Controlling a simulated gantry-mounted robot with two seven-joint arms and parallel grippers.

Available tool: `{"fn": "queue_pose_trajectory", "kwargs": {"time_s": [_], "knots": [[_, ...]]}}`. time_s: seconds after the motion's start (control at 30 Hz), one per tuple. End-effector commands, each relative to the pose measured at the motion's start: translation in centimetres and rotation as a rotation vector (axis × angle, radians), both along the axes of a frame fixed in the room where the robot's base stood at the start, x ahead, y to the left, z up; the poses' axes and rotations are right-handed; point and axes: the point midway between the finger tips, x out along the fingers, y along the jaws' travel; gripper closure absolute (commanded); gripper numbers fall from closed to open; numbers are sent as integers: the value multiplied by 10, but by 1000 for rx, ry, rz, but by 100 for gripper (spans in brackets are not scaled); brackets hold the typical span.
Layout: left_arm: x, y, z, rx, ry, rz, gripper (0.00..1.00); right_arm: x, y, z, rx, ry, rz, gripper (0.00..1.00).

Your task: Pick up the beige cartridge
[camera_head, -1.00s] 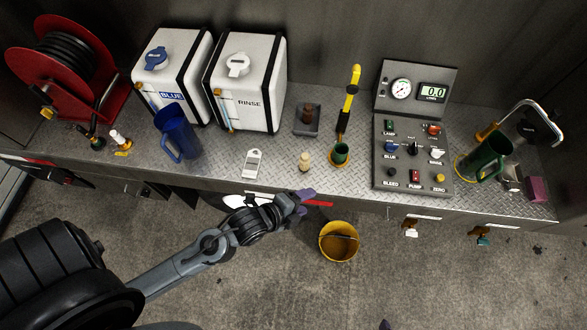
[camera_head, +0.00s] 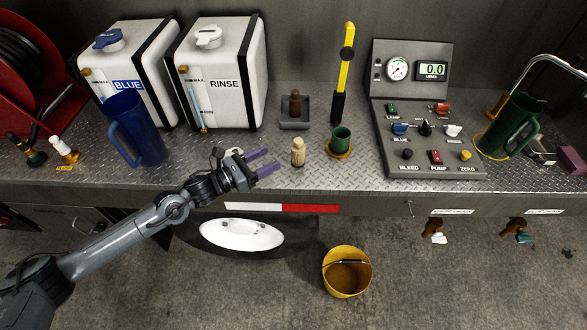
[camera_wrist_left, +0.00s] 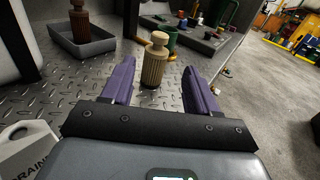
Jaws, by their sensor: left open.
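The beige cartridge (camera_head: 298,153) stands upright on the metal counter (camera_head: 230,165), near its front edge. It is a small ribbed cylinder with a knob on top. My left gripper (camera_head: 268,163) is open, its purple fingers pointing at the cartridge from the left, with a small gap in the head view. In the left wrist view the cartridge (camera_wrist_left: 154,60) stands ahead, between the lines of the two open fingers (camera_wrist_left: 158,88), which do not touch it. My right gripper is not in view.
A green cup (camera_head: 341,139) in an amber base stands close right of the cartridge. A grey tray (camera_head: 295,124) with a brown cartridge (camera_head: 295,103) lies behind. A blue jug (camera_head: 137,130) and a control panel (camera_head: 425,150) flank the area. A yellow bucket (camera_head: 346,272) sits on the floor.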

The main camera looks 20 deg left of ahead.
Motion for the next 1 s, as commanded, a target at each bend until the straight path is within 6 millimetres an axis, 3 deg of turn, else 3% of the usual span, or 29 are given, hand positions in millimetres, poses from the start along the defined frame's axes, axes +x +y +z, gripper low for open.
{"fn": "queue_pose_trajectory", "kwargs": {"time_s": [0.03,0.13,0.5,0.77,1.0], "knots": [[4,2,0,6,-17,2,41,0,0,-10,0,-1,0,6],[12,1,7,5,-35,3,41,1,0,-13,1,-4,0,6],[51,-24,11,3,-40,4,41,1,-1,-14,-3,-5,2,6],[61,-34,11,4,-39,2,41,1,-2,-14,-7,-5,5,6],[84,-54,11,2,-40,3,41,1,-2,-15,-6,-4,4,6]]}}
